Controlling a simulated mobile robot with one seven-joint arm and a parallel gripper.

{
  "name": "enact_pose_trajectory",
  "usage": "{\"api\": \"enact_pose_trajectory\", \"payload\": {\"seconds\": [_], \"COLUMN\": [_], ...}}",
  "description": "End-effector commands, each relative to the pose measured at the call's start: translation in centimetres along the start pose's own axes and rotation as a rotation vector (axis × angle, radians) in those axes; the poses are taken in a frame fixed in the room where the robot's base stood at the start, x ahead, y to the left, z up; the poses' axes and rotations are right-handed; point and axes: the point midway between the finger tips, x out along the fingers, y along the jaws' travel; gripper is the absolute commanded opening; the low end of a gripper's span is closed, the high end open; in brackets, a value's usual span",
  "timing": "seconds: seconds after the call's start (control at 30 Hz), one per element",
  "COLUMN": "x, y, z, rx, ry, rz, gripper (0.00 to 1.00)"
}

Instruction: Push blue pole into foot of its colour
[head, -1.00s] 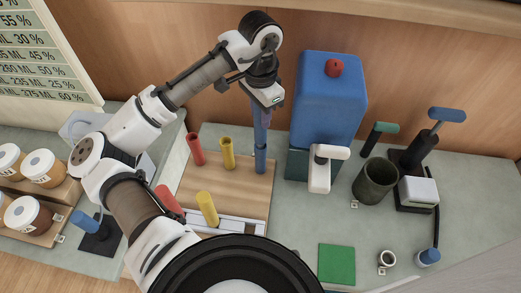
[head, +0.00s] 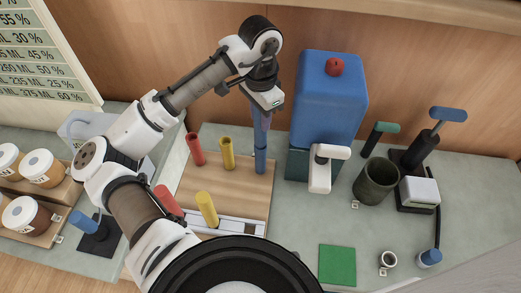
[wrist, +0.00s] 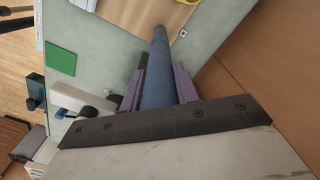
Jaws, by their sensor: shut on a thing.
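My gripper (head: 263,121) is shut on the blue pole (head: 256,134), which hangs down nearly upright between the purple fingers. The pole also shows in the wrist view (wrist: 158,80), running away from the fingers toward the wooden board. The blue foot (head: 260,160) stands at the board's right back corner, and the pole's lower end meets its top in the head view. I cannot tell how deep the pole sits in it. A red foot (head: 196,149) and a yellow foot (head: 227,154) stand to its left on the board (head: 240,190).
A yellow pole (head: 207,208) and a red pole (head: 167,198) are at the board's front. A large blue container (head: 328,100) stands close to the right of my gripper. A dark green cup (head: 375,181) and a green square (head: 337,264) are farther right.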

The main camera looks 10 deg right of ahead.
Motion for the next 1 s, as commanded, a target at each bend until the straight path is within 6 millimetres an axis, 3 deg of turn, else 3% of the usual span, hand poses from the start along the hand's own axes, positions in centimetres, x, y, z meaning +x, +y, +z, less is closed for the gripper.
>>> {"api": "enact_pose_trajectory", "payload": {"seconds": [0.8,0.83,1.0], "x": [0.81,0.81,0.82], "y": [0.00,0.00,0.00], "z": [0.00,0.00,0.00], "rx": [0.000,0.000,0.000], "ry": [0.000,0.000,0.000], "rz": [0.000,0.000,0.000], "gripper": [0.01,0.31,0.54]}}
